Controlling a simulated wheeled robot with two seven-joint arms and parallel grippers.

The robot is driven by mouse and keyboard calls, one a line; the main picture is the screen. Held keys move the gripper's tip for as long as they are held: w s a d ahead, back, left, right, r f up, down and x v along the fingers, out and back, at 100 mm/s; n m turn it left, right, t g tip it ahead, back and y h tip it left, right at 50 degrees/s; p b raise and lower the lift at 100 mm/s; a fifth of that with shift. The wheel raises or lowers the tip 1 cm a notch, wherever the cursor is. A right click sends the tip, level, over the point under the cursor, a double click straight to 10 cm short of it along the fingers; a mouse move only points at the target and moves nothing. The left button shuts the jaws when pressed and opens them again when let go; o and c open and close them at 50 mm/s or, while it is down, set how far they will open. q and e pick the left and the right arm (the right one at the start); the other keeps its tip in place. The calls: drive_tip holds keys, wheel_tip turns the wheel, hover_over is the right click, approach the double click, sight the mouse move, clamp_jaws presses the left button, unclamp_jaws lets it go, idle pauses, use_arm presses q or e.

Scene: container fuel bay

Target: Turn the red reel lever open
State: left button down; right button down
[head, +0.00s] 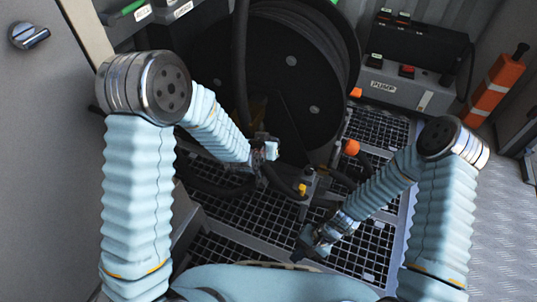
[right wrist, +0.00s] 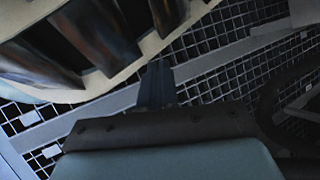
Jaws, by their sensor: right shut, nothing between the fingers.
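A large black hose reel (head: 290,80) stands at the back centre of the head view. An orange-red knob or handle (head: 352,147) shows low at its right, and a smaller orange piece (head: 356,92) sits above that; I cannot tell which is the reel lever, or its position. My left gripper (head: 268,150) is in front of the reel's lower part, beside a hose; its fingers are too small to read. My right gripper (head: 308,242) is low over the grating, apart from both orange pieces. Its fingers are shut and empty in the right wrist view (right wrist: 156,85).
A fitting with a yellow part (head: 303,188) and dark hoses stand between my grippers. A grey box marked PUMP (head: 385,87) is at the back right, beside an orange and white cylinder (head: 495,85). Metal grating (head: 240,222) covers the floor. A grey door (head: 45,130) is left.

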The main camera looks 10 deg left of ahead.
use_arm(q)
drive_tip(key=shift+s+f, duration=0.1)
drive_tip(key=shift+s, duration=0.05)
use_arm(e)
drive_tip(key=a+r+m+g+y, duration=0.2)
drive_tip(key=a+r+m+y, duration=0.25)
drive_tip(key=a+y, duration=0.2)
drive_tip(key=a+r+m+g+y, duration=0.1)
drive_tip(key=a+r+m+y, duration=0.2)
drive_tip(key=a+m+y, duration=0.4)
drive_tip(key=w+d+m+t+h, duration=0.25)
drive_tip(key=w+m+t, duration=0.55)
drive_tip(key=m+t, duration=0.55)
drive_tip(key=w+d+m+t+h, duration=0.25)
drive_tip(key=w+m+t, duration=0.6)
drive_tip(key=t, duration=0.75)
drive_tip(key=w+a+r+m, duration=0.1)
drive_tip(key=w+a+r, duration=0.1)
drive_tip(key=w+r, duration=0.4)
drive_tip(key=shift+w+a+r+m+h, duration=0.2)
drive_tip(key=shift+a+r+m+h, duration=0.2)
drive_tip(key=shift+r, duration=1.4)
drive_tip(key=shift+g, duration=0.35)
